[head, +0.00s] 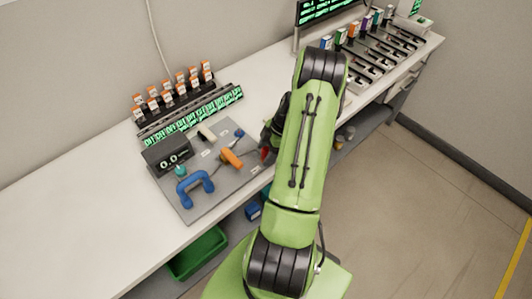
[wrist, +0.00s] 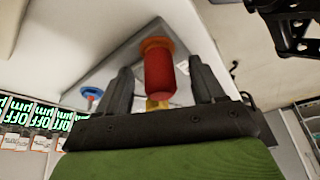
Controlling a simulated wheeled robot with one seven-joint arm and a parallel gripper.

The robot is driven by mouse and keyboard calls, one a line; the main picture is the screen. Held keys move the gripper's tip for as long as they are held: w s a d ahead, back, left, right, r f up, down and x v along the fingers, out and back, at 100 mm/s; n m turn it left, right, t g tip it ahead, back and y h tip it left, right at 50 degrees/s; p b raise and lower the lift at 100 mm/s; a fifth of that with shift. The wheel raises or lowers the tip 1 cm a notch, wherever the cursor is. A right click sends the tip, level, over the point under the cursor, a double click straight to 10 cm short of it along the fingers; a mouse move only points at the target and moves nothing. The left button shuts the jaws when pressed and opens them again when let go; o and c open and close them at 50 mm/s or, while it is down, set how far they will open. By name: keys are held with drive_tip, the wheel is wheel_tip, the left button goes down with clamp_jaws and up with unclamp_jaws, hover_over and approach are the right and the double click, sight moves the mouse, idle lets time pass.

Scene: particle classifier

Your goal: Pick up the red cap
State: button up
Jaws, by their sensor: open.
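The red cap (wrist: 160,70) shows in the wrist view as a red cylinder with an orange flange at its far end. It stands between the two dark fingers of my gripper (wrist: 160,85), with a visible gap on each side. The fingers are open and do not appear to touch it. In the head view a small red part of the cap (head: 265,154) shows beside my gripper (head: 270,138), at the right edge of the grey board. My green arm hides much of the gripper there.
The grey board (head: 190,208) carries a blue handle (head: 194,186), an orange piece (head: 231,158), a blue knob (head: 239,134) and a dark box (head: 167,155). A rack of orange-topped bottles (head: 172,92) stands behind. The white table (head: 70,215) is clear at left. A green bin (head: 198,253) sits below.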

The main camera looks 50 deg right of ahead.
sight(267, 149)
drive_tip(key=c, duration=1.2)
wheel_tip(267, 149, up, 10)
drive_tip(key=shift+r+p, duration=0.1)
drive_tip(key=shift+p, duration=0.3)
